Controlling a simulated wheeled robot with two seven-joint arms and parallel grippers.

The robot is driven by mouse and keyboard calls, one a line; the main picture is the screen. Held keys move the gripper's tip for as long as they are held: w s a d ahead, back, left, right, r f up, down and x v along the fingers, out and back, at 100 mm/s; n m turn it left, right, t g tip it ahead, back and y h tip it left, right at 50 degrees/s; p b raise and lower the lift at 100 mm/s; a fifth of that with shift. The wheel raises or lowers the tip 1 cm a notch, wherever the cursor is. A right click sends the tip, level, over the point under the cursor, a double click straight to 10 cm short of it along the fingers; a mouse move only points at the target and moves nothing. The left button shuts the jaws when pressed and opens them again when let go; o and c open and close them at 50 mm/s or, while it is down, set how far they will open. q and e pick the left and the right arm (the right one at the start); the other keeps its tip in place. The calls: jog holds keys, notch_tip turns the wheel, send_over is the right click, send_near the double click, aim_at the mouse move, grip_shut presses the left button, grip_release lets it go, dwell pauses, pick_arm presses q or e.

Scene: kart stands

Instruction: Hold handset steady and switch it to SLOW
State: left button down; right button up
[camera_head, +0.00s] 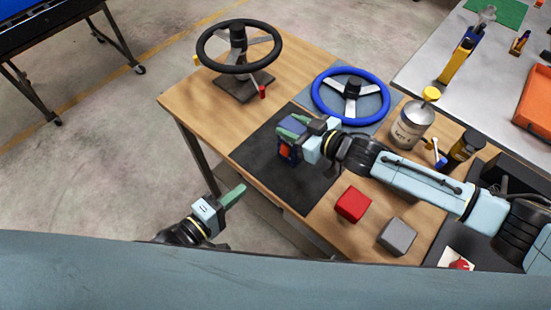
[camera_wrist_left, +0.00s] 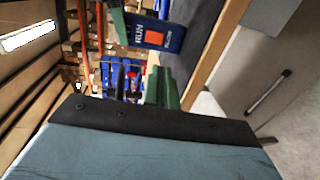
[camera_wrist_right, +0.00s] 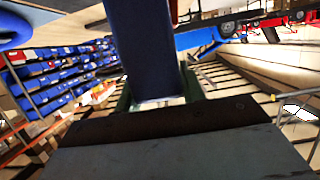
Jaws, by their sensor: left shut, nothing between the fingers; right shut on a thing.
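The handset (camera_head: 286,151) is a dark blue block with an orange square on its face, over the black mat (camera_head: 268,170). My right gripper (camera_head: 296,127) is shut on it from the right. In the right wrist view the blue handset body (camera_wrist_right: 140,50) stands between the green fingers. In the left wrist view the handset (camera_wrist_left: 157,38) shows its orange square and sideways white lettering, with RUN readable. My left gripper (camera_head: 236,195) is shut and empty, off the table's front edge, to the lower left of the handset and apart from it. The switch position cannot be made out.
A black steering wheel on a stand (camera_head: 238,48) and a blue wheel (camera_head: 350,95) are behind. A red block (camera_head: 353,204) and a grey block (camera_head: 397,236) lie front right. A can (camera_head: 411,125) and a dark bottle (camera_head: 466,146) stand right. Open floor lies left.

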aim_at(284, 154)
pick_arm(q)
jog(key=x, duration=1.4)
jog(key=shift+f, duration=0.1)
jog(key=shift+w+d+f+t, duration=0.1)
jog(key=shift+w+d+t, duration=0.1)
jog(key=shift+w+t, duration=0.1)
jog(key=shift+s, duration=0.1)
jog(key=s+a+f, duration=0.2)
jog(key=s+a, duration=0.6)
jog(key=s, duration=0.3)
jog(key=shift+s+f, duration=0.1)
jog(key=shift+f, duration=0.05)
pick_arm(e)
jog(key=o, duration=1.2)
